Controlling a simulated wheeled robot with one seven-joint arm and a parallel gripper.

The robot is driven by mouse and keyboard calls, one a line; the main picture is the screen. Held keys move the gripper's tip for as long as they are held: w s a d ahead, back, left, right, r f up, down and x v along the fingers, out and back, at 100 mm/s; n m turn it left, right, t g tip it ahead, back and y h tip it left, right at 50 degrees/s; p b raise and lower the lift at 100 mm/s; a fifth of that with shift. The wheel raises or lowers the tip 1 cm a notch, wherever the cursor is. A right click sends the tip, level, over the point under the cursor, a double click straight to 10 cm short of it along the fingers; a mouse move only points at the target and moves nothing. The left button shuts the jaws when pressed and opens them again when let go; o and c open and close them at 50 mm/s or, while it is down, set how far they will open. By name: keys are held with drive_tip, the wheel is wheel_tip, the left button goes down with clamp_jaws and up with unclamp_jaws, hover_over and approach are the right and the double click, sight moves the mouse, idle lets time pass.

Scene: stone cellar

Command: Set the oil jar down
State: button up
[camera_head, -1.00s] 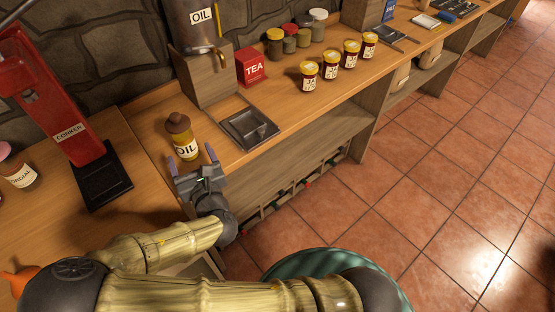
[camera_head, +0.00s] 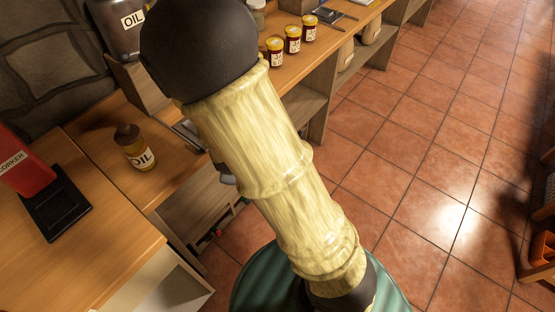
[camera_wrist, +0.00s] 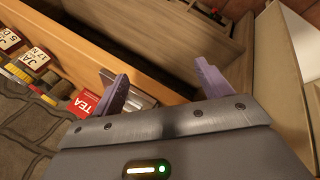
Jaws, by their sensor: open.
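The oil jar (camera_head: 138,150), amber with a dark stopper and a white OIL label, stands upright on the wooden counter (camera_head: 185,165) in the head view. Nothing holds it. My gripper (camera_wrist: 160,88) shows in the wrist view with its two purple fingers spread apart and nothing between them. The oil jar does not show in the wrist view.
A red corker (camera_head: 22,165) on a black base stands left of the jar. A large OIL canister (camera_head: 122,30) is behind it. Several jam jars (camera_head: 292,40) line the counter to the right.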

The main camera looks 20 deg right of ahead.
drive_tip(key=s+d+r+m+g, duration=0.3)
drive_tip(key=s+d+r+m, duration=0.5)
drive_tip(key=m, duration=0.5)
drive_tip(key=shift+s+d+r+g+y, duration=0.3)
drive_tip(key=shift+s+d+r+g, duration=0.1)
drive_tip(key=shift+s+d, duration=0.3)
drive_tip(key=shift+a, duration=0.15)
